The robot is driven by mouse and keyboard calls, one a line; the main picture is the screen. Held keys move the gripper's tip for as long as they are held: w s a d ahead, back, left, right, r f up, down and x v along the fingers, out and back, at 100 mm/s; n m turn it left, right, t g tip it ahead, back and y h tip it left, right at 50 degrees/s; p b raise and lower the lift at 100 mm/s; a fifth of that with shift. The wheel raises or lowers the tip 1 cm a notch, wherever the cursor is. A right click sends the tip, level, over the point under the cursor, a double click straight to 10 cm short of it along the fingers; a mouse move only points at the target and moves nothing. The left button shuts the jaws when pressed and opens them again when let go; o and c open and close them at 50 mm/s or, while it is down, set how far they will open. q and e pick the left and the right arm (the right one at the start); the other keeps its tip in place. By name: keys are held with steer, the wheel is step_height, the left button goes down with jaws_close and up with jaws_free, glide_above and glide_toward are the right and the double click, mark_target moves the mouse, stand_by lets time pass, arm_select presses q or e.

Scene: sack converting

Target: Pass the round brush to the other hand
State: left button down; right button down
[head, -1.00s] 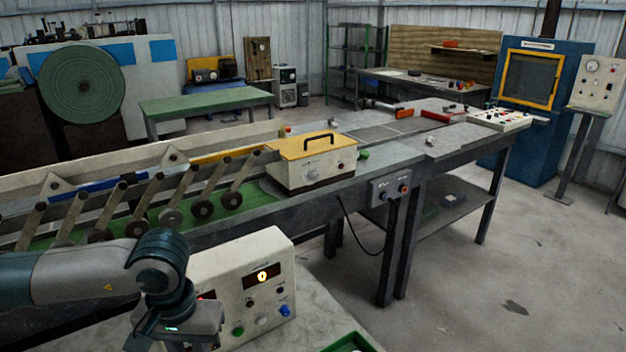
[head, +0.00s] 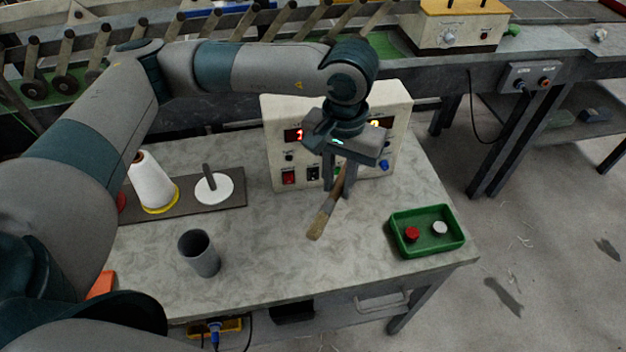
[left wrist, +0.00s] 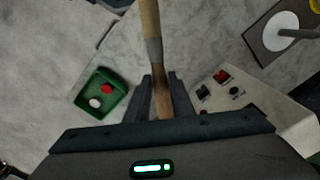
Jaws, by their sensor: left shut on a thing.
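The round brush (head: 321,218) has a wooden handle and pale bristles at its lower end. In the head view it hangs tilted, bristles down and to the left, in front of the control box. My left gripper (head: 337,186) is shut on its handle and holds it above the table. My right gripper is not in view.
A cream control box (head: 281,122) stands behind the brush. A green tray (head: 426,250) with a red and a white knob lies at the right. A grey cup (head: 200,254), a thread cone (head: 150,182) and a white disc with a post (head: 222,192) are at the left. The front middle is clear.

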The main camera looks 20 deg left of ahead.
arm_select(q)
steer(key=w+d+r+m, duration=0.1)
steer(key=w+d, duration=0.2)
steer(key=d, duration=0.6)
steer(key=w+d+r, duration=0.2)
steer(key=w+d, duration=0.1)
steer(key=d, duration=0.6)
steer(key=shift+w+d+m, duration=0.2)
steer(key=shift+w+m, duration=0.1)
steer(key=shift+m, duration=0.1)
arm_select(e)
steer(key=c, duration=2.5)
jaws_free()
